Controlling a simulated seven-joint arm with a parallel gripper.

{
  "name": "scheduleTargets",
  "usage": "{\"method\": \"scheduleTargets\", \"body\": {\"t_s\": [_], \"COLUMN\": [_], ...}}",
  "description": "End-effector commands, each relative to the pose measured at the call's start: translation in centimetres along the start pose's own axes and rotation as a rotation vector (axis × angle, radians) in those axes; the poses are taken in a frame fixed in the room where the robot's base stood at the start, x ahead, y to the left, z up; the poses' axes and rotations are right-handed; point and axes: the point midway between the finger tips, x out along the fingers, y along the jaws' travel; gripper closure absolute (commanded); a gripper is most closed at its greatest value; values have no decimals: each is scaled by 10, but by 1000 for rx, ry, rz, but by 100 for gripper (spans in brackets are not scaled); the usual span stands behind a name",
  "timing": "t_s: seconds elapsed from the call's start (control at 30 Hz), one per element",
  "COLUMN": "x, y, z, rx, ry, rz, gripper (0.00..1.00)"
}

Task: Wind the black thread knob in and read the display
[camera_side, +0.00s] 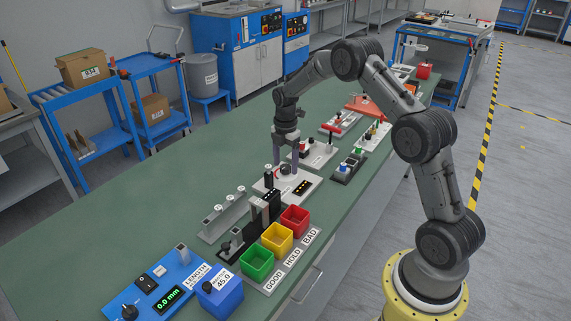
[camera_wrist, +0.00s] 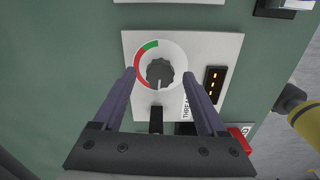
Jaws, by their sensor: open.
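The black thread knob (camera_wrist: 160,72) sits on a white round dial with a red arc on the left and a short green arc at the top. A light mark on the knob points down in the wrist view. The dial is on a white plate (camera_wrist: 200,48) marked THREAD. The dark display (camera_wrist: 214,86) on that plate shows several orange dashes; it also shows in the side view (camera_side: 303,187). My gripper (camera_wrist: 158,74) is open, its fingers on either side of the knob with gaps visible. In the side view my gripper (camera_side: 286,151) points down over the plate.
Green, yellow (camera_side: 277,239) and red bins marked GOOD, HOLD and BAD stand nearer the camera. A blue length gauge (camera_side: 160,289) reads 0.0 mm. A grey rack (camera_side: 222,213) stands left of the bins. Other stations lie behind. The bench's left side is clear.

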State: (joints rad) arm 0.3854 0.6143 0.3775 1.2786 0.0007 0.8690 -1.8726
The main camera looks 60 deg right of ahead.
Motion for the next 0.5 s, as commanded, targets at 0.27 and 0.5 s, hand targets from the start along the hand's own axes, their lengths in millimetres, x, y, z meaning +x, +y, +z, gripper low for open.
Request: {"method": "scheduleTargets", "body": {"t_s": [0.27,0.5], "x": [7,7], "y": [0,0], "z": [0,0], "rx": [0,0], "ry": [0,0], "rz": [-1,0], "gripper": [25,47]}}
